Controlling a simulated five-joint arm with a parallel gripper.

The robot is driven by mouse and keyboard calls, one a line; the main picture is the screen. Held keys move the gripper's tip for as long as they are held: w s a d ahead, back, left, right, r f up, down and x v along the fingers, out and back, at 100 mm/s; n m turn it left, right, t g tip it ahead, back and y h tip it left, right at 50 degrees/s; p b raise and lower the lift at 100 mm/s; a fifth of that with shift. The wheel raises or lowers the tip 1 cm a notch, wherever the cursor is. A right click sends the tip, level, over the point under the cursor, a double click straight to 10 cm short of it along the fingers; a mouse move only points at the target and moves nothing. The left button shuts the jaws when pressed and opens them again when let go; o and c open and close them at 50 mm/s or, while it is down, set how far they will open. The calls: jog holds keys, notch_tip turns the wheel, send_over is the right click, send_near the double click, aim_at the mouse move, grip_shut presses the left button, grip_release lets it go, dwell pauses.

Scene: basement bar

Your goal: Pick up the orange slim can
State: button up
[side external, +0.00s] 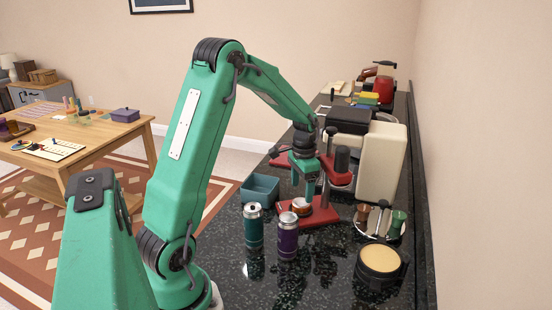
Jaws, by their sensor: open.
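A small orange object with a pale top (301,207) shows just behind the purple can, over a red base. It may be the orange slim can, but its lower part is hidden, so I cannot tell for sure. A purple slim can (287,238) and a teal slim can (253,228) stand upright in front of it, with silver tops. My green gripper (309,196) points down above and close behind the orange object. It is open; the gap between its fingers is hard to see, and I cannot tell whether it touches anything.
On the black speckled counter (328,287) are a teal bin (260,188), a red-based press (341,170), a cream machine (383,165), a round tray (379,224) with small cups, and a round tan-topped container (380,260). The counter's near part is mostly clear.

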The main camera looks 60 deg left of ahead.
aim_at(301, 202)
jog(key=shift+f, duration=2.55)
jog(key=shift+a, duration=0.1)
jog(key=shift+c, duration=0.4)
jog(key=c, duration=1)
jog(key=shift+c, duration=0.2)
jog(key=shift+r, duration=0.2)
notch_tip(301, 202, up, 10)
jog(key=shift+f, duration=0.15)
